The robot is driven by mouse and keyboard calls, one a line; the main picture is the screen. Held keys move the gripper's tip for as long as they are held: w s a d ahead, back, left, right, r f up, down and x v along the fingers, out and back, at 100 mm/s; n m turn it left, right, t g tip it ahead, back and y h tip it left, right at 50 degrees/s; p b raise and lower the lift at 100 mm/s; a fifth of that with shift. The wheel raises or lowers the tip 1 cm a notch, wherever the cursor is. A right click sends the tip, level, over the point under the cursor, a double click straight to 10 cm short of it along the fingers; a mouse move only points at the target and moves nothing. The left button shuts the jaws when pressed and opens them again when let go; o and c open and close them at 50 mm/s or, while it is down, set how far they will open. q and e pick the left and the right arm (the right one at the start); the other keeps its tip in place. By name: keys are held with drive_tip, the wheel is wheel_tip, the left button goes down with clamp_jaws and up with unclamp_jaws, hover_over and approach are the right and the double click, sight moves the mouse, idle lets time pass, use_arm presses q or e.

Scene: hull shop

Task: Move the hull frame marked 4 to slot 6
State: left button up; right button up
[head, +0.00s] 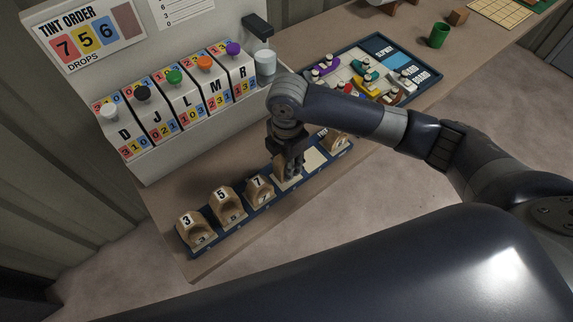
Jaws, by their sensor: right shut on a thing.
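My right gripper (291,166) points down over the long dark blue slot rack (226,229) and is shut on a wooden hull frame (279,164). The fingers hide most of this frame, and its number does not show. I cannot tell whether it touches the rack. Hull frames marked 3 (189,231), 5 (224,206) and 7 (258,188) stand upright in the rack's left part. Another frame (338,143) stands at the rack's far right end, its number unreadable. A pale bare slot (316,158) lies between it and the gripper. My left gripper is out of view.
A dark board with coloured pieces (401,71) lies behind my right arm. A green cup (438,35) stands at the upper right. Bare bench shows before the rack.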

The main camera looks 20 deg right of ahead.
drive_tip(key=shift+w, duration=0.3)
drive_tip(key=shift+w+f, duration=0.1)
drive_tip(key=shift+f, duration=0.05)
wheel_tip(320, 180, down, 2)
drive_tip(key=shift+f+p, duration=0.15)
drive_tip(key=shift+p, duration=0.35)
drive_tip(key=shift+f, duration=0.35)
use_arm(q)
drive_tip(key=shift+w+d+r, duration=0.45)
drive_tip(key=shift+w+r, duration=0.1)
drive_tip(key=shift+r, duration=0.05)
use_arm(e)
drive_tip(key=shift+f, duration=0.25)
drive_tip(key=o, duration=1.1)
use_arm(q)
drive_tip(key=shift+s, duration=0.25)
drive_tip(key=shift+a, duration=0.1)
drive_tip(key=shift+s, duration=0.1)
